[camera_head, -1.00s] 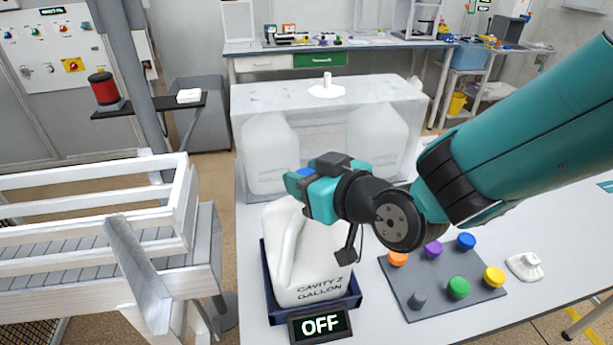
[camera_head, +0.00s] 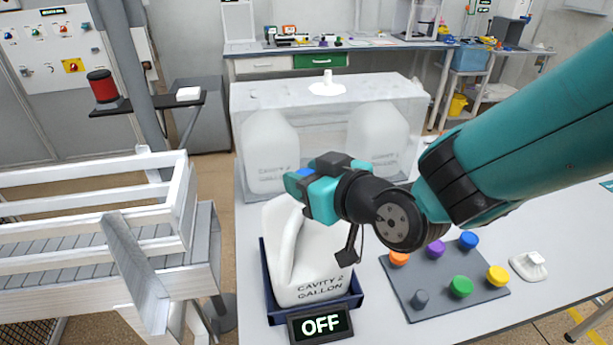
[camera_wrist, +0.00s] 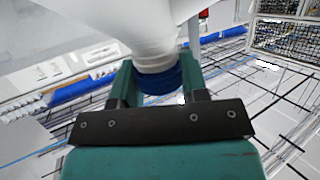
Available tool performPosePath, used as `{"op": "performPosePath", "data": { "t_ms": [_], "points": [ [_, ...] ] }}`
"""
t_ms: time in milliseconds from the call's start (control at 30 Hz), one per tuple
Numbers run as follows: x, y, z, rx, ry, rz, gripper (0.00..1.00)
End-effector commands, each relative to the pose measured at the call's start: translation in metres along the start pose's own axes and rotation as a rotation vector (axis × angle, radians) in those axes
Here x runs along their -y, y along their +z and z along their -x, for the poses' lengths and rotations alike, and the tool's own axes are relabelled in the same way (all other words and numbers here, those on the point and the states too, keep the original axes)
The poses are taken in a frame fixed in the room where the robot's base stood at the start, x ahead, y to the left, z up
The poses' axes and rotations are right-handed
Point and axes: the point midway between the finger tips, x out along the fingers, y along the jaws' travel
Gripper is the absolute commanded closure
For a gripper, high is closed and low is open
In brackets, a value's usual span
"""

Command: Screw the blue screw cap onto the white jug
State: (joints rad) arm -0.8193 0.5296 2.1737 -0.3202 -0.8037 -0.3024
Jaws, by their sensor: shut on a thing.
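The white jug (camera_head: 312,262), marked "CAVITY 2 GALLON", stands upright in a dark blue tray (camera_head: 268,302). My gripper (camera_head: 304,184) is over the jug's top and hides its neck in the head view. It is shut on the blue screw cap (camera_wrist: 160,79), which sits between the two green fingers in the wrist view. The jug's white neck (camera_wrist: 155,52) meets the cap there, with no clear gap. How far the cap is threaded cannot be told. A bit of blue cap (camera_head: 306,172) also shows between the fingers in the head view.
An "OFF" display (camera_head: 320,325) stands before the tray. Right of it, a grey board (camera_head: 430,272) holds several coloured caps, with a white fitting (camera_head: 528,265) beside it. A clear-walled box (camera_head: 315,105) with two jugs stands behind. A white-railed conveyor (camera_head: 90,235) is at left.

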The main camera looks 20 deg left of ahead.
Motion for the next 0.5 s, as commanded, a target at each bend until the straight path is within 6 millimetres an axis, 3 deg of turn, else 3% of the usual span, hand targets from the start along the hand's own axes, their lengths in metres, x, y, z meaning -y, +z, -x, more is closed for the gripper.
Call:
{"op": "performPosePath", "data": {
  "t_ms": [400, 433, 500],
  "points": [
    [0.0000, 0.0130, -0.0040, 0.000, 0.000, 0.000, 1.00],
    [0.0000, 0.0117, -0.0036, 0.000, 0.000, 0.000, 0.54],
    [0.0000, 0.0111, -0.0034, 0.000, 0.000, 0.000, 0.38]
  ]
}}
